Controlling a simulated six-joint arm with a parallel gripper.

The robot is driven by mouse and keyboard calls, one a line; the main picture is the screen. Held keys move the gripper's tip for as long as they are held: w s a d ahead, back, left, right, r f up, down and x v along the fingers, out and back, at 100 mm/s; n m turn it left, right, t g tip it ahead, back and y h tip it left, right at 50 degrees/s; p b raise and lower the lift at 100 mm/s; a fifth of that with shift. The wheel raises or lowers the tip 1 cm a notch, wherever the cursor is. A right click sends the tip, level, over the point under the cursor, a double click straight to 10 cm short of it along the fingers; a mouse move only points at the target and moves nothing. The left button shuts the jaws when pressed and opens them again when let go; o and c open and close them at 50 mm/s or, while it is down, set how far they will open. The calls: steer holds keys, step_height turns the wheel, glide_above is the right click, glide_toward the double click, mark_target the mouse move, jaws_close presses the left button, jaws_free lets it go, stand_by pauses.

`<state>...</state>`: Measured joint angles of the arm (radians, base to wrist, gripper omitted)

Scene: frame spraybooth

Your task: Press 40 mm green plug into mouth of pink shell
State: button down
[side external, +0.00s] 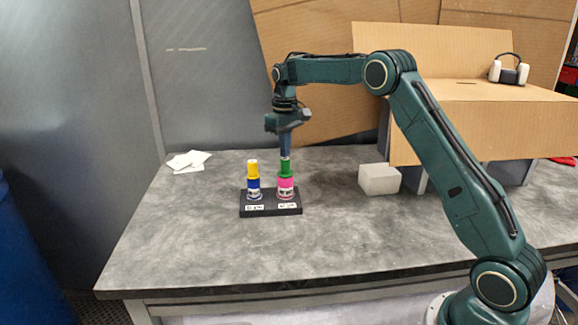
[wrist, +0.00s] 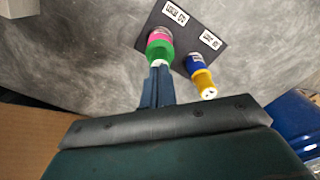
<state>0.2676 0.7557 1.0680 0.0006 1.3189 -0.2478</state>
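The green plug (side external: 286,169) stands upright on the mouth of the pink shell (side external: 286,187). No clear gap shows between them; how deep the plug sits cannot be told. My gripper (side external: 285,155) points straight down, directly above the plug, with its fingers close together. The fingertips are at the plug's pale top end, touching it or very nearly so. The wrist view shows the gripper (wrist: 157,68) at the end of the green plug (wrist: 160,49), with the pink shell (wrist: 158,35) beyond it.
A blue shell (side external: 254,187) with a yellow plug (side external: 253,170) stands left of the pink one on the same black base (side external: 271,210). A pale block (side external: 379,179) and a cardboard box (side external: 470,115) are at right. White papers (side external: 187,161) lie at left. The front table is clear.

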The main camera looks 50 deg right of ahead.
steer(key=shift+f, duration=0.6)
stand_by(0.7)
steer(key=shift+r, duration=0.1)
steer(key=shift+r, duration=1.7)
steer(key=shift+r, duration=0.15)
step_height(320, 180, up, 12)
stand_by(0.3)
